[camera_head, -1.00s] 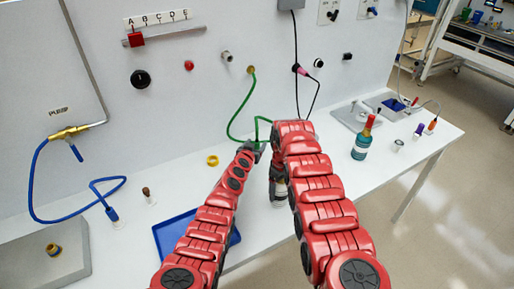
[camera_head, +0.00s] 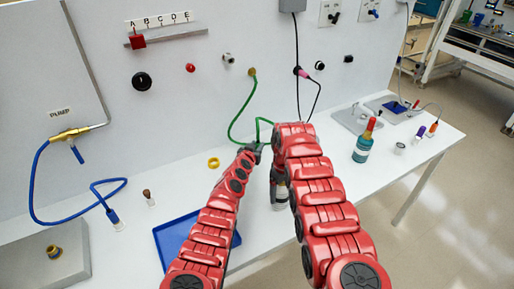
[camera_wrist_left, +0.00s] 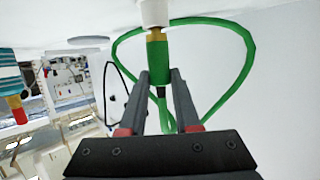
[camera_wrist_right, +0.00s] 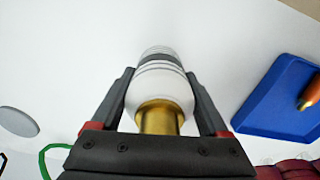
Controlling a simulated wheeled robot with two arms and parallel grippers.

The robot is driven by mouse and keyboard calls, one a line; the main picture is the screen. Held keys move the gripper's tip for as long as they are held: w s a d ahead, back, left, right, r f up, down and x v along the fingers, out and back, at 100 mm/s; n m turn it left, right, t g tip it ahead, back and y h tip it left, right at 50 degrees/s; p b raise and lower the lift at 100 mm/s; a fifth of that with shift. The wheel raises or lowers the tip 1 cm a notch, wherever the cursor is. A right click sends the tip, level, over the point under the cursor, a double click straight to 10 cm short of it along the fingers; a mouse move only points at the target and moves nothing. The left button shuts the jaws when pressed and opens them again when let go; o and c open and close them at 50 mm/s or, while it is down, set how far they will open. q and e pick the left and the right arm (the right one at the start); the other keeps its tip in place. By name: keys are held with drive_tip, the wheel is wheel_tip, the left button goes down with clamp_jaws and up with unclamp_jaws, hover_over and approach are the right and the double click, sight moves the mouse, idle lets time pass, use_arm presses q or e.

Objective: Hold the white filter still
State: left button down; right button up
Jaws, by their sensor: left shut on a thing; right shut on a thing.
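The white filter shows in the right wrist view (camera_wrist_right: 158,82) as a rounded white body with grey bands and a gold end. My right gripper (camera_wrist_right: 160,95) is shut around its body. In the head view the filter (camera_head: 279,203) is mostly hidden by my right arm. My left gripper (camera_wrist_left: 158,85) is shut on the green plug (camera_wrist_left: 157,57) of the green hose. Gold shows at the plug's end, against a small white piece (camera_wrist_left: 153,12); I cannot tell whether they are joined. In the head view my left gripper (camera_head: 252,150) is just left of my right arm.
The green hose (camera_head: 235,118) loops from the wall. A blue tray (camera_head: 168,232) lies on the bench beneath my left arm. A yellow ring (camera_head: 213,163) lies behind it. A teal bottle with a red cap (camera_head: 362,148) stands to the right. Bench between bottle and right arm is clear.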

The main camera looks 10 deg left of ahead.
use_arm(q)
wheel_tip(320, 180, up, 10)
drive_tip(key=shift+f, duration=0.25)
use_arm(e)
drive_tip(key=o, duration=1.5)
drive_tip(key=shift+r, duration=0.1)
